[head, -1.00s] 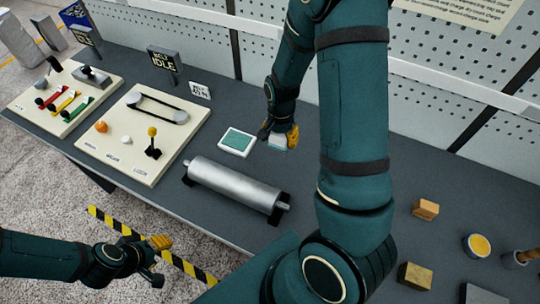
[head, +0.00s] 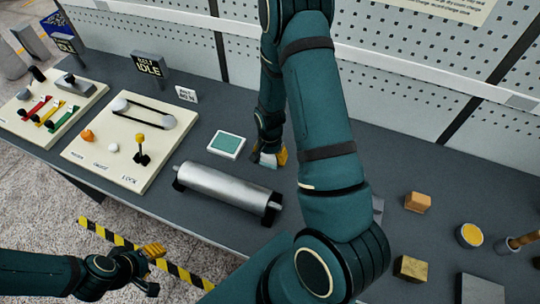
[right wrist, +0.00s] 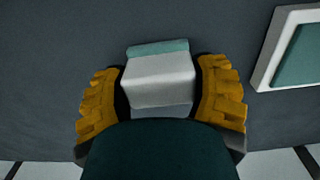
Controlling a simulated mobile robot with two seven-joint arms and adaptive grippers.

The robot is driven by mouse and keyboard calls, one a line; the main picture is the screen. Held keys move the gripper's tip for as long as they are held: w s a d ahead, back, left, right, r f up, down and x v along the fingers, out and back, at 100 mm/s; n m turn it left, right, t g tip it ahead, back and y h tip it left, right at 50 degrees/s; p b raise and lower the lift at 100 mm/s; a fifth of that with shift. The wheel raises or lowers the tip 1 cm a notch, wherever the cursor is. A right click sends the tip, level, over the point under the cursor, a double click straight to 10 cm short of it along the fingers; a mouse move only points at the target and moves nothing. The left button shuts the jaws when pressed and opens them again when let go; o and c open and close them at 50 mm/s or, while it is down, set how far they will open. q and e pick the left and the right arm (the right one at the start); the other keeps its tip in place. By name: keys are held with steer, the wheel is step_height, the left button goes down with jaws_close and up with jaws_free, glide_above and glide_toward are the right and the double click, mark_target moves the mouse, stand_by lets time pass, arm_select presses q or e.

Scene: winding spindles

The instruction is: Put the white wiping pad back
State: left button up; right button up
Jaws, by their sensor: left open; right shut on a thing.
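The white wiping pad (right wrist: 158,80), a small white block with a teal strip along one edge, sits between the yellow fingers of my right gripper (right wrist: 160,95). My right gripper is shut on it. In the head view the pad (head: 267,160) shows just below the right gripper (head: 270,155), close to the tabletop; whether it touches is unclear. A white-rimmed square tray with a teal inside (head: 241,147) lies just left of this gripper; its rim (right wrist: 265,62) also shows at the right wrist view's right edge. My left gripper (head: 152,268) is open and empty in front of the table.
A silver roller (head: 220,187) on black supports lies in front of the tray. A cream panel (head: 90,160) with a belt and lever stands left. Wooden blocks (head: 417,202) and a yellow-topped cup (head: 469,236) are at right. A perforated wall (head: 390,70) closes the back.

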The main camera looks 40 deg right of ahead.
steer(key=shift+f, duration=0.15)
steer(key=o, duration=1.3)
step_height(320, 180, up, 12)
steer(key=shift+r+p, duration=0.2)
steer(key=shift+p, duration=0.2)
steer(key=shift+s+a+f, duration=0.1)
